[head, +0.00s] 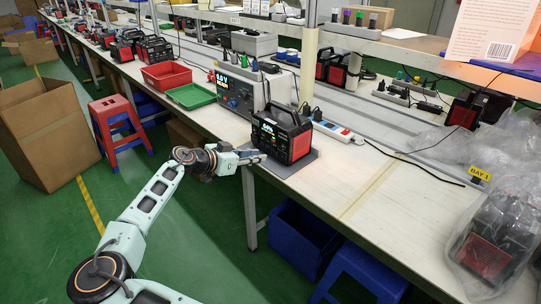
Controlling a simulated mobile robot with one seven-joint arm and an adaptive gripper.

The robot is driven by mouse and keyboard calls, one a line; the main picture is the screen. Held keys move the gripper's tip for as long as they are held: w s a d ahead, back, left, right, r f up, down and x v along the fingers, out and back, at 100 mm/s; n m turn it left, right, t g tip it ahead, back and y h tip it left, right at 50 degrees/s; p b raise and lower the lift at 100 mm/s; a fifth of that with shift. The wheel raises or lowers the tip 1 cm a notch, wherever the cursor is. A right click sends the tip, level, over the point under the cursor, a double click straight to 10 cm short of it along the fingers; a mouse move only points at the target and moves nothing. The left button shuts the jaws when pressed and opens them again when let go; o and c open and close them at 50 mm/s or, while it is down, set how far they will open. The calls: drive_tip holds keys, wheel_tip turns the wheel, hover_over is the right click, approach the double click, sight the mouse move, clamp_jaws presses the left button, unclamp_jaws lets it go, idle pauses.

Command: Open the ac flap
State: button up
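A black and red power station (283,135) with a top handle and a lit display stands upright on a grey mat (291,166) near the table's front edge. I cannot make out the ac flap on it at this size. My arm reaches in from the lower left. My gripper (257,158) is at the lower left of the power station, close to its face. Whether it touches the station, and whether its fingers are open or shut, I cannot tell.
A grey bench unit (238,92) with a display stands behind the station. A power strip (328,128) lies to its right. Red (166,76) and green (191,96) trays are further left. A bagged unit (492,240) sits at the right. Bare tabletop (400,195) lies between.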

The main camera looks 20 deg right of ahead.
sight(281, 157)
drive_tip(key=x, duration=0.7)
drive_tip(key=shift+w+d+f, duration=0.1)
drive_tip(key=shift+d+f, duration=0.1)
drive_tip(key=shift+d, duration=0.05)
drive_tip(key=shift+c, duration=0.6)
clamp_jaws()
